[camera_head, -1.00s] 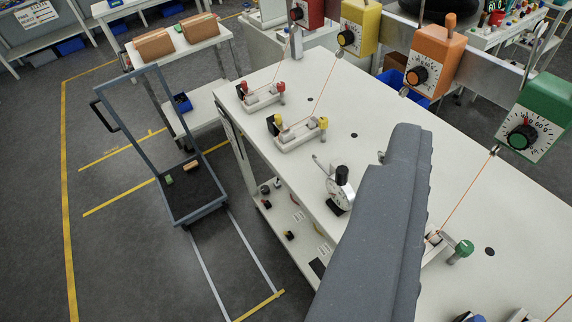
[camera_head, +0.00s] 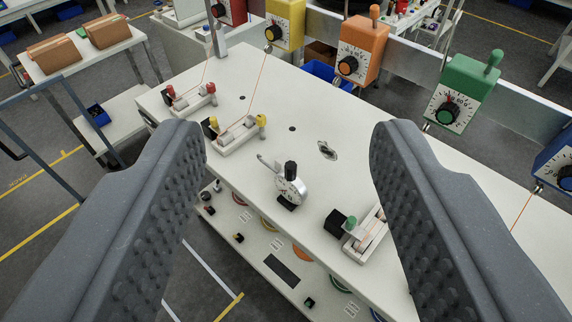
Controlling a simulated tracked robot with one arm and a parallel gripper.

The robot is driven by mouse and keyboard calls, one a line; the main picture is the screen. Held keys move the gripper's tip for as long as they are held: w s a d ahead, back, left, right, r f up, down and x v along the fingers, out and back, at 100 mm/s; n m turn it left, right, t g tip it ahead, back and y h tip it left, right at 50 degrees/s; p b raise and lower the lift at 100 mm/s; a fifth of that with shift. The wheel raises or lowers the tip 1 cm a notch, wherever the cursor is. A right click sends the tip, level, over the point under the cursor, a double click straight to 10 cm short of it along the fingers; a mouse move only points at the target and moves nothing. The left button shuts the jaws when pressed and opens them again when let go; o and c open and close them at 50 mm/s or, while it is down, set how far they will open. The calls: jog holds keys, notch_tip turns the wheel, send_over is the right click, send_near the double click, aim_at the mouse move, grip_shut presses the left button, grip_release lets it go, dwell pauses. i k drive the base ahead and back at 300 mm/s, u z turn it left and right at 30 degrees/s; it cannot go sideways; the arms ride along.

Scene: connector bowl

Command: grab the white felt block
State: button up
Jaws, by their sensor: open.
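My gripper (camera_head: 284,128) is open, with its two dark grey, studded fingers wide apart at the left and right of the view. Nothing is between the fingertips; the white worktable (camera_head: 310,145) shows beyond and below them. I cannot pick out a white felt block for certain. A white holder with a green knob (camera_head: 370,236) lies on the table beside the right finger, partly hidden by it. Two more white holders, one with yellow knobs (camera_head: 238,136) and one with red knobs (camera_head: 192,102), lie farther back.
Yellow (camera_head: 285,24), orange (camera_head: 362,50), green (camera_head: 462,92) and blue (camera_head: 556,168) dial boxes hang on a rail behind, with thin orange cords running down. The table's middle is mostly clear.

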aim_at(280, 162)
jog(key=z, duration=2.1)
jog(key=k, duration=0.75)
jog(key=u, duration=1.3)
jog(key=i, duration=1)
jog(key=u, duration=0.05)
